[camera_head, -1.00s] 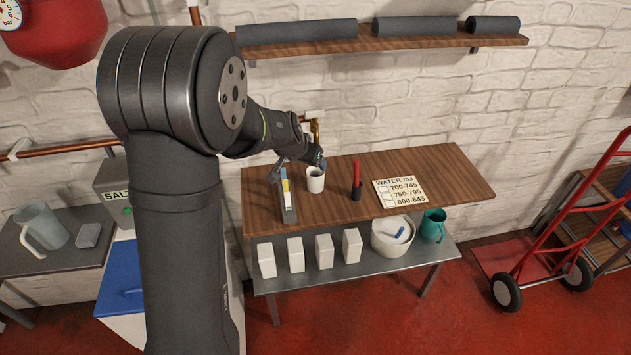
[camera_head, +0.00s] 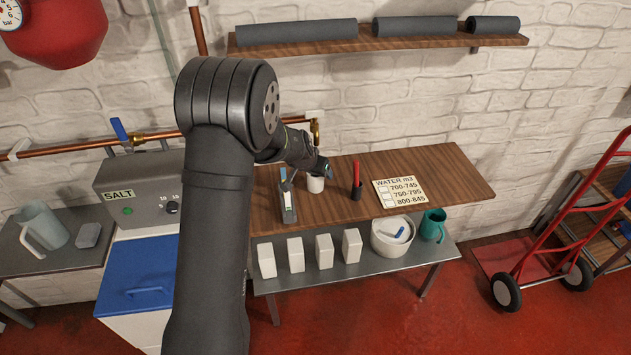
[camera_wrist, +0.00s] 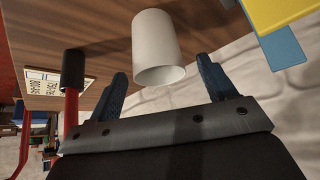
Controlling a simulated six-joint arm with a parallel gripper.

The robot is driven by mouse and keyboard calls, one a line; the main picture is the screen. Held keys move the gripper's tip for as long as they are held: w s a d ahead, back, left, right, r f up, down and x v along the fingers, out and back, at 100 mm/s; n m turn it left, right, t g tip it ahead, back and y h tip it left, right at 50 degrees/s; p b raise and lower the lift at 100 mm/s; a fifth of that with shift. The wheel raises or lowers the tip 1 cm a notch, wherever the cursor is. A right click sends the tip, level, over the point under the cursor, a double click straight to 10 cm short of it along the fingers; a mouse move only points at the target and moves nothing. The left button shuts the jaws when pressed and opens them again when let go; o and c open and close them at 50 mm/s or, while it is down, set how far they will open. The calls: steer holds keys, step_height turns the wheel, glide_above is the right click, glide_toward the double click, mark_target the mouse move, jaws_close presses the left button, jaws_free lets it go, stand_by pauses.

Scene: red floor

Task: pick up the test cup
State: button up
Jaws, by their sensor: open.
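The test cup is a small white cup (camera_head: 315,184) standing on the wooden bench top, left of a black holder with a red item. In the wrist view the cup (camera_wrist: 157,45) shows large, with its open end towards my gripper. My gripper (camera_wrist: 163,85) is open there, its two blue-grey fingers apart on either side below the cup's rim, and nothing is gripped. In the head view my gripper (camera_head: 322,168) is just above and behind the cup and hides part of its rim. I cannot tell whether a finger touches the cup.
The black holder with the red item (camera_head: 356,182) stands close right of the cup. A stand with coloured strips (camera_head: 288,205) is close on the left; its yellow and blue parts (camera_wrist: 285,45) show in the wrist view. A WATER card (camera_head: 399,193) lies further right. The bench's right end is clear.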

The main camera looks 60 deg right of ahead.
steer(key=c, duration=1.5)
steer(key=shift+o, duration=0.2)
steer(key=shift+r, duration=0.15)
